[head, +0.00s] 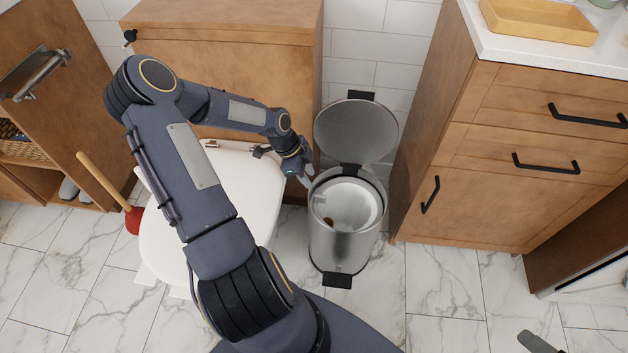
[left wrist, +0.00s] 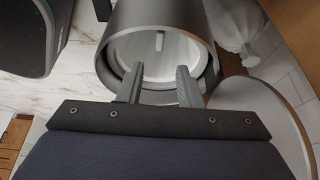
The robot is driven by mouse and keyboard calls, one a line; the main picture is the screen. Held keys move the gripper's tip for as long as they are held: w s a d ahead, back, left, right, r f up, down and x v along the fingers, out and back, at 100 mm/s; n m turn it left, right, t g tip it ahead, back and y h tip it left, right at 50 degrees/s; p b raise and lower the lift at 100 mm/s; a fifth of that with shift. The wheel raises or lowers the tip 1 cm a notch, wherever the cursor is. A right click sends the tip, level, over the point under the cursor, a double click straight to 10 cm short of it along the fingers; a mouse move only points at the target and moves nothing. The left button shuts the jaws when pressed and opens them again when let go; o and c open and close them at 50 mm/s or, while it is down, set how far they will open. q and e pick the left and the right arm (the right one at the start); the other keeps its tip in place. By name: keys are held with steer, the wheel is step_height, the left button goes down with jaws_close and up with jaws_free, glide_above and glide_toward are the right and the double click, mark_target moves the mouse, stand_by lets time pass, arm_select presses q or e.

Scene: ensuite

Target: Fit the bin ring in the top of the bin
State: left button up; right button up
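The steel bin (head: 342,245) stands upright on the floor with its round lid (head: 355,130) raised. It holds a white inner liner (head: 352,203). A dark band, which looks like the bin ring (head: 374,180), runs around the liner at the bin's top; I cannot tell whether it sits level or fully seated. My left gripper (head: 307,176) is at the bin's top left edge. In the left wrist view the open fingers (left wrist: 160,72) reach over the bin mouth with a gap between them and nothing visibly gripped. My right gripper does not show clearly.
A toilet with a white lid (head: 262,185) is close left of the bin, with a red plunger (head: 133,220) beyond it. A wooden cabinet (head: 500,190) stands to the right. A small brown spot (head: 328,221) shows inside the bin.

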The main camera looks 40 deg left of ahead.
arm_select(q)
steer(key=s+d+r+n+y, duration=0.1)
steer(key=s+d+r+n, duration=0.25)
steer(key=r, duration=0.55)
steer(key=s+d+r+n+y, duration=0.25)
steer(key=d+r, duration=0.25)
steer(key=r, duration=0.5)
steer(key=s+d+r+n+t+h, duration=0.3)
steer(key=s+d+r+n, duration=0.3)
steer(key=s+d, duration=0.3)
steer(key=s+n, duration=0.1)
steer(key=s, duration=0.2)
steer(key=shift+d+r, duration=0.3)
steer(key=shift+d, duration=0.1)
steer(key=shift+h, duration=0.25)
step_height(320, 180, up, 25)
steer(key=p, duration=2.4)
steer(key=shift+f+p, duration=0.2)
steer(key=shift+p, duration=0.15)
